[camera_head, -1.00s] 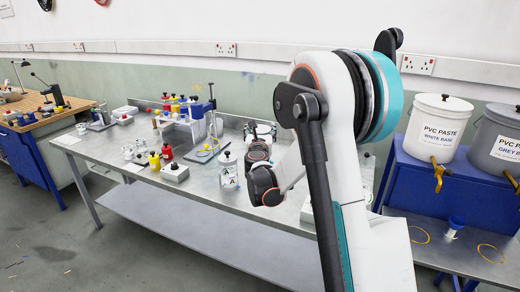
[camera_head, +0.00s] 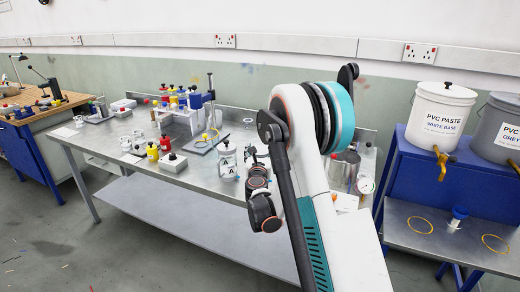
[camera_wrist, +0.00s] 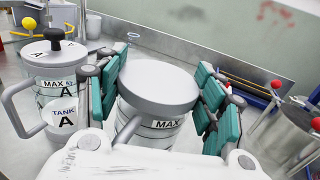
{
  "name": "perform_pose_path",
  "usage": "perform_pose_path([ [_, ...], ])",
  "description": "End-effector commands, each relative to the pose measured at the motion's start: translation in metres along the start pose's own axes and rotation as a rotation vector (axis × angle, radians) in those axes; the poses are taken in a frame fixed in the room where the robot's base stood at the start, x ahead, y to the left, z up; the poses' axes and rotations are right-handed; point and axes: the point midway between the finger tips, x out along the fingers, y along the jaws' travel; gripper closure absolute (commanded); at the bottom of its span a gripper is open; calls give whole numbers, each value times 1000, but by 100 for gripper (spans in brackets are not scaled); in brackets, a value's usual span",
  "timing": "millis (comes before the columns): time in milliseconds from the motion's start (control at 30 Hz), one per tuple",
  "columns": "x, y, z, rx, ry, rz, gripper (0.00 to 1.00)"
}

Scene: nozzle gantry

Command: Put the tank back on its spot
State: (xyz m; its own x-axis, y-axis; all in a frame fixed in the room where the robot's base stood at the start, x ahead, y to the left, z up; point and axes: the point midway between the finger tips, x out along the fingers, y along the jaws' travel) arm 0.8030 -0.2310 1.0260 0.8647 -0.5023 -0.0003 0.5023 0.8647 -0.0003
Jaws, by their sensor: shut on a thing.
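My gripper (camera_wrist: 163,95) is shut on a tank (camera_wrist: 160,91), with teal finger pads on both sides of it. This tank has a flat grey lid, a handle, and a partly hidden label reading "MAX". In the head view the arm and wrist mostly hide it, and its base is out of sight. A second tank (camera_wrist: 58,85), marked "TANK A", stands to its left with a black knob on its lid and a loop handle. It also shows on the bench in the head view (camera_head: 228,162). The held tank's spot cannot be told from these frames.
A metal cylinder (camera_wrist: 300,138) stands right of the held tank, with red-tipped rods near it. The steel bench (camera_head: 205,180) holds bottles and a stand at its left. A side table (camera_head: 400,238) with two yellow rings (camera_head: 419,225) stands at the right, below paste buckets (camera_head: 440,108).

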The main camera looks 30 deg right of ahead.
Motion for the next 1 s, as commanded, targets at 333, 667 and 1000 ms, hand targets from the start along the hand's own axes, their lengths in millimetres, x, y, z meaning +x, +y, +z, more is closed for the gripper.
perform_pose_path([
  [333, 0, 0, -28, -1, 0, 0, 100],
  [667, 0, 0, -31, 0, 0, 0, 26],
  [1000, 0, 0, -31, 0, 0, 0, 17],
])
